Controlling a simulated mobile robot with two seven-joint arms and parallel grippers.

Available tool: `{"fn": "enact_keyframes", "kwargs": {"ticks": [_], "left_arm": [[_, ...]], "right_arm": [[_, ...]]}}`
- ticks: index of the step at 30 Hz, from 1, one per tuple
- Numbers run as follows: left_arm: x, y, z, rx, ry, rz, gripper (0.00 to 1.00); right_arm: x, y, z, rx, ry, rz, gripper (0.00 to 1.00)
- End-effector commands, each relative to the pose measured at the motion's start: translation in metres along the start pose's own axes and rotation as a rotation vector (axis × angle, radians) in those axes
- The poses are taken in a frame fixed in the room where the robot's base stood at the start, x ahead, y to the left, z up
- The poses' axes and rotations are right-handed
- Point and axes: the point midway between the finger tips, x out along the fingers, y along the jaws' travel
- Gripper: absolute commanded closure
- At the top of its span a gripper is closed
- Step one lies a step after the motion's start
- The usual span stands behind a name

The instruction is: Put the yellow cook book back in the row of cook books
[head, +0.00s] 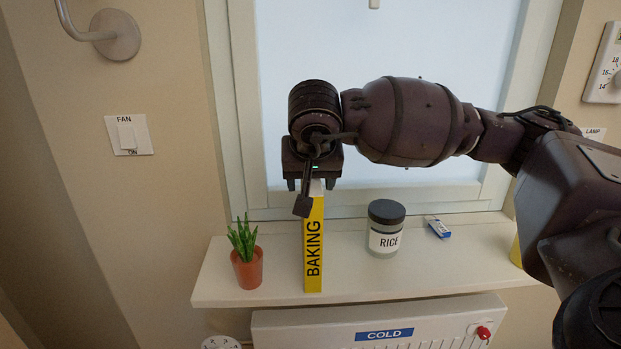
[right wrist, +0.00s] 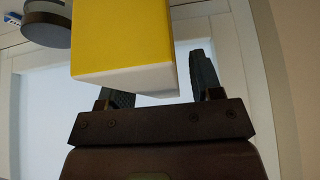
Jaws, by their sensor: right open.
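The yellow cook book (head: 314,245), marked BAKING on its spine, stands upright on the white window shelf (head: 221,277). My right gripper (head: 311,184) points down at the book's top end, its jaws open. In the right wrist view the yellow book (right wrist: 125,35) with its white end lies close to the open right gripper (right wrist: 160,88) and covers part of the left finger. The other finger is to the right of the book; I cannot tell whether they touch. No row of cook books is in clear view. My left gripper is not in view.
A potted plant (head: 247,262) stands left of the book, a RICE jar (head: 385,236) right of it. A small blue-and-white item (head: 438,228) lies further right. A yellow patch (head: 516,250) shows beside my arm at the shelf's right. A radiator (head: 290,327) is below.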

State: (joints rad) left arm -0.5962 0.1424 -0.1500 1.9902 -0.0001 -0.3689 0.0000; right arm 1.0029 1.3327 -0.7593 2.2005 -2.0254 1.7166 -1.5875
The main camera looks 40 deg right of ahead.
Motion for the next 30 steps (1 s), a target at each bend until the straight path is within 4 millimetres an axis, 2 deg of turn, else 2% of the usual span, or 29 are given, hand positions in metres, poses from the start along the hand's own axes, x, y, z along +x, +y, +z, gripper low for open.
{"fn": "enact_keyframes", "kwargs": {"ticks": [5,10,14,18,22,30], "left_arm": [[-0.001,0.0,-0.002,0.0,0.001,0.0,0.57],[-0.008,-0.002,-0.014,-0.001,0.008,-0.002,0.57],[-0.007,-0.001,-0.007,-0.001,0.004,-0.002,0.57],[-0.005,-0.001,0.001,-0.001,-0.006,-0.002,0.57],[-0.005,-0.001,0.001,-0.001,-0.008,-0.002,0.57],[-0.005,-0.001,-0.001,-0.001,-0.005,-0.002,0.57]], "right_arm": [[-0.001,0.0,-0.001,0.0,0.0,0.0,0.41],[-0.007,0.0,-0.004,0.001,0.001,0.0,0.41],[-0.029,0.0,-0.002,-0.002,0.004,-0.003,0.41],[-0.055,0.007,0.004,-0.002,0.003,-0.001,0.41],[-0.08,0.007,0.003,-0.001,0.003,-0.002,0.41],[-0.108,0.007,0.004,0.0,0.001,0.0,0.41]]}}
